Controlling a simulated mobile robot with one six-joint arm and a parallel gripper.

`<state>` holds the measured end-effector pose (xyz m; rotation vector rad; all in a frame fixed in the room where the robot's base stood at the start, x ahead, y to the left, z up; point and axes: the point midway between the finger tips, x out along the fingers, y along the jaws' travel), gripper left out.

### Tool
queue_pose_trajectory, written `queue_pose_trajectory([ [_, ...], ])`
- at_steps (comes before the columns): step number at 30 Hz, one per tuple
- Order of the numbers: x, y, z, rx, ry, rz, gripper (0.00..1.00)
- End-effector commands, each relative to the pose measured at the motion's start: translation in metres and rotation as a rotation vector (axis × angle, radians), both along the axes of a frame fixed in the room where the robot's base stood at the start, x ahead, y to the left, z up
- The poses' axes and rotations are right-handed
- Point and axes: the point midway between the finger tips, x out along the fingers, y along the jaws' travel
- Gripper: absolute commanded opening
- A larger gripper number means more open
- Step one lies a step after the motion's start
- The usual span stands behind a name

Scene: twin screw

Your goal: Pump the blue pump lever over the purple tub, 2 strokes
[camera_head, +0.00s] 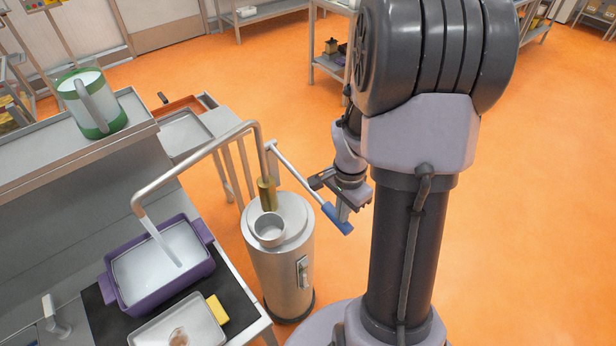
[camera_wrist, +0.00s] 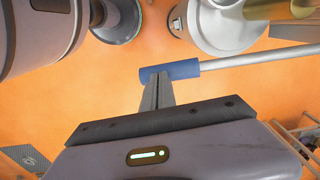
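The blue pump lever grip (camera_head: 337,218) is at the end of a thin metal rod, low to the right of the silver pump (camera_head: 280,262). My gripper (camera_head: 343,208) is right at the grip, from above. In the wrist view its two fingers (camera_wrist: 158,88) are together, and their tips overlap the blue grip (camera_wrist: 182,69), which lies across them. I cannot tell whether they press on it. The pump's bent spout (camera_head: 190,158) reaches over the purple tub (camera_head: 165,295). A pale stream (camera_head: 160,240) runs from the spout's end into the tub's whitish contents.
A grey tray (camera_head: 150,335) and a yellow block (camera_head: 217,309) are beside the tub on a black mat (camera_head: 237,300). A green-and-white jug (camera_head: 92,105) stands on a raised shelf. The orange floor right of the pump is clear around my arm.

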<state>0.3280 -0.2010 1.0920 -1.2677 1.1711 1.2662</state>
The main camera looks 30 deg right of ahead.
Motion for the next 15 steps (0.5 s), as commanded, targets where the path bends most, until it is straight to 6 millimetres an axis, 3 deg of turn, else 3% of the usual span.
queue_pose_trajectory([
  [15,-0.001,0.0,-0.04,0.001,0.001,0.0,0.0],
])
